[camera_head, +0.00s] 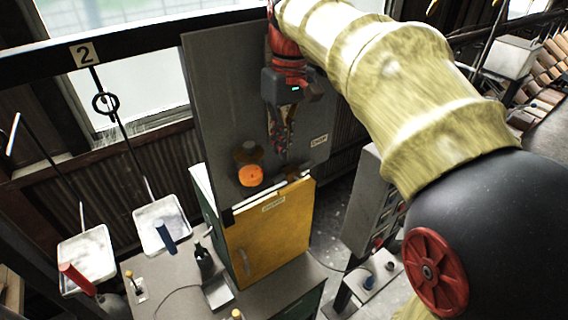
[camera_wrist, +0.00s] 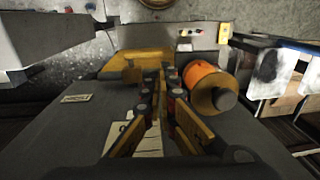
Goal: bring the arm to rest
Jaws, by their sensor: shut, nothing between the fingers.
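My gripper (camera_head: 281,150) hangs fingers down in front of a grey upright panel in the head view, below the red and dark wrist of my arm. It is shut and empty. Its two fingers also show in the wrist view (camera_wrist: 160,88), close together. An orange cylinder with a dark end (camera_head: 251,175) sits left of and below the fingers in the head view. It also appears right of the fingers in the wrist view (camera_wrist: 205,88). A yellow cabinet door (camera_head: 272,232) is below the gripper.
The grey panel (camera_head: 225,110) stands close behind the gripper. White trays (camera_head: 162,226) hang at the left under a dark rail marked 2 (camera_head: 86,54). A grey control box (camera_head: 372,205) stands right of the cabinet. A grey bench (camera_head: 180,290) with small tools is in front.

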